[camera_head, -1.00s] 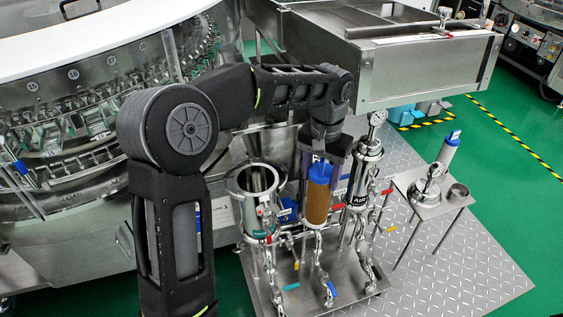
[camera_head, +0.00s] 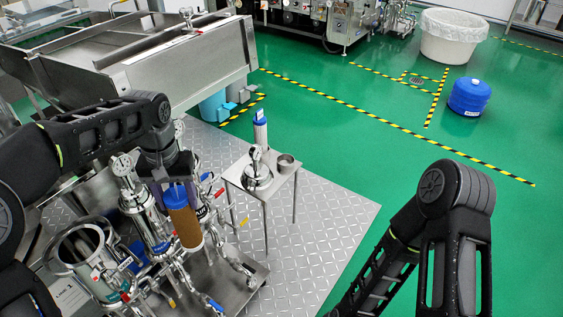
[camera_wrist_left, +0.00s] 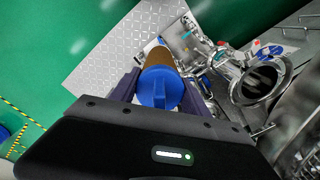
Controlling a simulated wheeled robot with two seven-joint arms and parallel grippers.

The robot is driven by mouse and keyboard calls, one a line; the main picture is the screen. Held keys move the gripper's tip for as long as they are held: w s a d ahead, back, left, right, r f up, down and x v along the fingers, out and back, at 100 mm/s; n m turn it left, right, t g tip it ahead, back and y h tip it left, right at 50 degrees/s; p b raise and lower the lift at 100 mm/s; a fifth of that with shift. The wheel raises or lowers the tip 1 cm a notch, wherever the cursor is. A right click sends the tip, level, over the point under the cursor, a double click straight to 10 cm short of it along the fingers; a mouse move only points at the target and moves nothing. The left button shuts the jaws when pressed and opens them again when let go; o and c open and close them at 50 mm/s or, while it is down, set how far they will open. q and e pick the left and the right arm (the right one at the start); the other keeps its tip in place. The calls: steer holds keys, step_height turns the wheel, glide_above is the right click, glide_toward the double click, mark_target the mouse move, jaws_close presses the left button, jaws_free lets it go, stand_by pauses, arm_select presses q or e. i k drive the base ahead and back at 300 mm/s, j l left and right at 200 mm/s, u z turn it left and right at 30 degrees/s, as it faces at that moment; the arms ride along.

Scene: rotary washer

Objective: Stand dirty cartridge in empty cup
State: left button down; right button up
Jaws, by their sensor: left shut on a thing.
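The dirty cartridge (camera_head: 184,221), a brown cylinder with a blue cap, hangs upright from my left gripper (camera_head: 166,180). The gripper is shut on the cap end. In the left wrist view the blue cap (camera_wrist_left: 159,88) sits between the dark fingers, and the brown body (camera_wrist_left: 159,56) reaches away beyond it. The empty cup (camera_head: 285,161) is a small metal cup at the back right of the small steel table (camera_head: 233,176), to the right of the cartridge and apart from it. My right arm shows at the lower right, but its gripper is out of view.
A white cartridge with a blue cap (camera_head: 260,132) stands at the table's back. A lid with a gauge (camera_head: 257,174) sits in front of it. An open housing (camera_head: 87,250) and a lidded housing (camera_head: 137,200) stand left of the held cartridge. Green floor (camera_head: 340,150) beyond the table is clear.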

mark_target(286, 164)
steer(key=i+l, duration=0.25)
steer(key=i+l+u, duration=0.1)
steer(key=i+l, duration=0.15)
steer(key=l, duration=0.25)
steer(key=i+l, duration=0.25)
steer(key=i+l+u, duration=0.1)
steer(key=l, duration=0.4)
steer(key=i+l+u, duration=0.1)
steer(key=i+l, duration=0.45)
steer(key=l, duration=0.3)
steer(key=i+l+u, duration=0.1)
steer(key=i+l, duration=0.6)
steer(key=l, duration=0.3)
steer(key=j+u, duration=0.05)
